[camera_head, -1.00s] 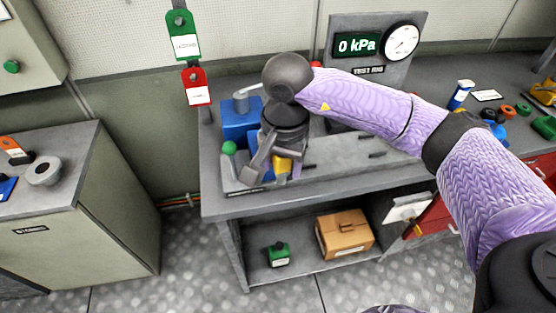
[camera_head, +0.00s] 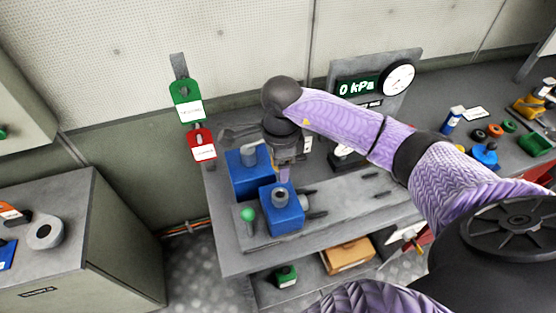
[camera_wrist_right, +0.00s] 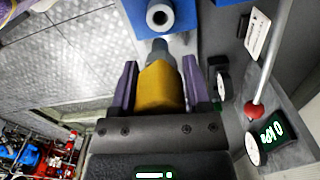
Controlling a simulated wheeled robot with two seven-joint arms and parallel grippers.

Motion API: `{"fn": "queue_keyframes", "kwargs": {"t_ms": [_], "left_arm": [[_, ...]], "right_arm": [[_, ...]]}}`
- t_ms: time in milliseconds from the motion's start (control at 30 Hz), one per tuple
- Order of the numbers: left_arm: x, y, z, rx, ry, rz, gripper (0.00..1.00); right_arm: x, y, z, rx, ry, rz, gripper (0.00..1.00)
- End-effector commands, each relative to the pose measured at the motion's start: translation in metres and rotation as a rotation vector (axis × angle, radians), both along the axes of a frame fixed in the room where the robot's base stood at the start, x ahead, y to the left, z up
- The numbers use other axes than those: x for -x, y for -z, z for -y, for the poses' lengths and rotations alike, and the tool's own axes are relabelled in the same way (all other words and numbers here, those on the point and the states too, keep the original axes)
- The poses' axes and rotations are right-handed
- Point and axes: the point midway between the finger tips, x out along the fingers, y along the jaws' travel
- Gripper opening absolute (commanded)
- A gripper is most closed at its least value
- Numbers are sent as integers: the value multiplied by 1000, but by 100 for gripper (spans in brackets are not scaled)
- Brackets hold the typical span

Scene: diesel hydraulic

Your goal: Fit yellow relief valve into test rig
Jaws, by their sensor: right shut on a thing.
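The yellow relief valve (camera_wrist_right: 160,88) is between the two purple fingers of my right gripper (camera_wrist_right: 160,85) in the right wrist view. Its grey stem points at a blue block (camera_wrist_right: 185,14) with a round grey port (camera_wrist_right: 160,15). The stem tip looks close to the block; I cannot tell if they touch. In the head view my right gripper (camera_head: 284,174) points down behind the front blue block (camera_head: 282,212), which has an open grey port on top. The valve is hidden there. The test rig panel (camera_head: 345,69) reads 0 kPa. My left gripper is out of view.
A second blue block (camera_head: 246,174) stands behind-left, and a green knob (camera_head: 247,214) in front. A red-balled lever (camera_wrist_right: 253,111) stands near the gauge in the wrist view. Loose parts and a green tray (camera_head: 536,144) lie at right. Green (camera_head: 187,107) and red (camera_head: 201,143) tags hang at left.

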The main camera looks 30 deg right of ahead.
Motion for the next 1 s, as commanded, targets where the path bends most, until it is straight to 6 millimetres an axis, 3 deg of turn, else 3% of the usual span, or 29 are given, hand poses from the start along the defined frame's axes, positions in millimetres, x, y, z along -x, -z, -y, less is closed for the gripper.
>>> {"fn": "queue_keyframes", "kwargs": {"t_ms": [233,633,1000], "left_arm": [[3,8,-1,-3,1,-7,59],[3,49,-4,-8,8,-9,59],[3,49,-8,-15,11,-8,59]], "right_arm": [[0,6,0,1,-6,1,4],[0,51,0,0,-7,0,4],[0,52,0,0,-7,1,4]]}}
